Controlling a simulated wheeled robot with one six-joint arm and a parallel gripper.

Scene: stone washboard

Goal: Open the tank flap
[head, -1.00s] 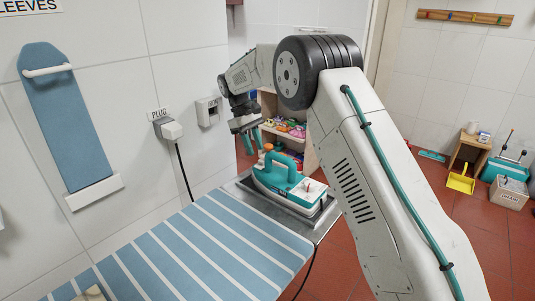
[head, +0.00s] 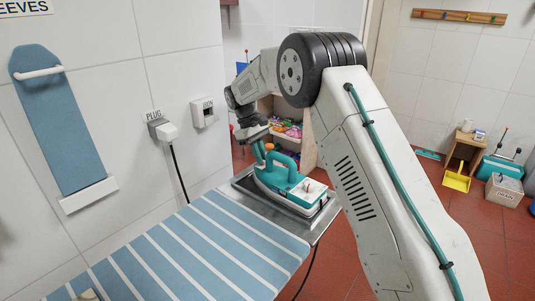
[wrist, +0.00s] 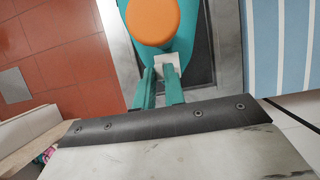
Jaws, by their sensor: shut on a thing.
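A teal steam iron (head: 290,182) with an orange knob (head: 269,147) sits on a metal rest at the far end of the ironing board. In the wrist view the round orange knob (wrist: 152,20) is at the top, above a small pale tab (wrist: 172,62) at the iron's end, which looks like the tank flap. My gripper (wrist: 163,76) has its two teal fingers shut on this tab. In the head view my gripper (head: 258,152) points down at the iron's far left end. The fingers partly cover the tab, and its tilt is unclear.
The blue-striped ironing board (head: 190,250) fills the front. The metal rest (head: 312,228) lies under the iron. A plug (head: 167,131) with a black cord is on the left wall. A shelf with colourful items (head: 290,128) stands behind.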

